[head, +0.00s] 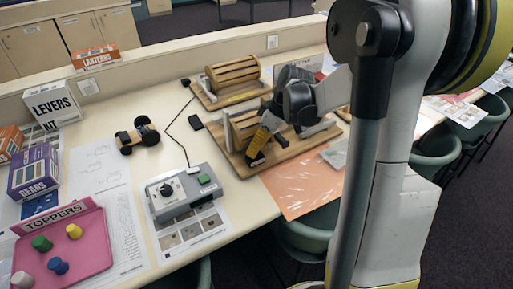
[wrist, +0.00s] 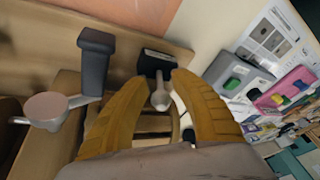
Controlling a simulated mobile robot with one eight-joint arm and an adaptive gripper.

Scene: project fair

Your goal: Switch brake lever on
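My gripper (wrist: 160,78) shows in the wrist view with its two yellow fingers spread apart. A short pale lever with a rounded knob (wrist: 160,98) sits in the gap between them, rising from a black block (wrist: 154,63); I take it to be the brake lever. I cannot tell whether either finger touches it. There the lever is hidden behind the gripper and arm.
A dark crank handle (wrist: 95,62) stands left of the fingers in the wrist view. A second wooden drum (head: 235,74) is behind. A grey control box (head: 182,192), a small wheeled car (head: 138,135) and a pink toppers tray (head: 88,255) are on the table to the left.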

